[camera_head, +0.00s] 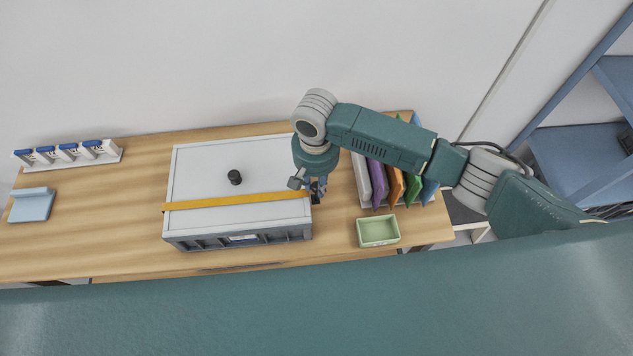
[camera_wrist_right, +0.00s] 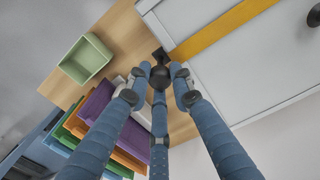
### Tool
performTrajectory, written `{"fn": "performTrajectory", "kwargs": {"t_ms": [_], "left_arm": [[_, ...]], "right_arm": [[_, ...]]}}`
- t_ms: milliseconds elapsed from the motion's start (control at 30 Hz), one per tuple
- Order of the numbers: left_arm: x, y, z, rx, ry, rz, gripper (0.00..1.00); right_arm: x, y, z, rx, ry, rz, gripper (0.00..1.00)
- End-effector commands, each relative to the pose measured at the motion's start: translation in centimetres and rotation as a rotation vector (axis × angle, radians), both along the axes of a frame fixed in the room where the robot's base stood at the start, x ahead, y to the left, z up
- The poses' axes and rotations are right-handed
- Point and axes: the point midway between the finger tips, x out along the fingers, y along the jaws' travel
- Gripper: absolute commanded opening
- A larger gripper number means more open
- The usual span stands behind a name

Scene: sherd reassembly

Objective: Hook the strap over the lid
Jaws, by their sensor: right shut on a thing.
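A grey crate (camera_head: 185,243) with a light grey lid (camera_head: 210,165) stands on the table. The lid has a black knob (camera_head: 235,177), which also shows in the right wrist view (camera_wrist_right: 313,18). A yellow strap (camera_head: 230,201) lies across the lid from its left edge to its right edge. My right gripper (camera_head: 316,196) is at the crate's right edge, shut on a dark piece (camera_wrist_right: 160,75) by the strap's right end. Whether that piece is hooked to the crate is hidden. In the right wrist view the strap (camera_wrist_right: 225,28) runs away from the fingers. My left gripper is not in view.
A green tray (camera_head: 378,231) stands right of the crate. Several coloured folders (camera_head: 396,185) stand in a rack behind it. A white rack with blue-topped items (camera_head: 70,153) and a light blue block (camera_head: 32,205) are at the left. Bare table lies between these and the crate.

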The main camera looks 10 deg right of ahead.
Motion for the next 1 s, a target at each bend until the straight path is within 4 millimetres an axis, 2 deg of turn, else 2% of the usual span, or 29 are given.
{"fn": "performTrajectory", "kwargs": {"t_ms": [267, 300, 400, 767, 867, 1000], "left_arm": [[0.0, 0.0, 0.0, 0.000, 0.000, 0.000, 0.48], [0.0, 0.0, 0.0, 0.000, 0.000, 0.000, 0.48], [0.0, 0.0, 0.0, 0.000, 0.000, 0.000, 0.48], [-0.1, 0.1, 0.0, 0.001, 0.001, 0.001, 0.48], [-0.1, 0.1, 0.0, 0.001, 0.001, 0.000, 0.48], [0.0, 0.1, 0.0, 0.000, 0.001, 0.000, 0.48]], "right_arm": [[-0.1, 0.0, -0.1, -0.001, 0.002, 0.000, 0.00], [-0.1, 0.0, -0.1, -0.001, 0.002, 0.000, 0.24], [-0.1, 0.0, -0.1, -0.001, 0.002, 0.000, 0.44], [0.0, 0.1, 0.4, 0.001, 0.000, 0.000, 0.44], [0.1, 0.1, 1.5, 0.002, -0.001, 0.000, 0.44], [0.1, 0.2, 4.3, 0.004, -0.004, 0.000, 0.44]]}}
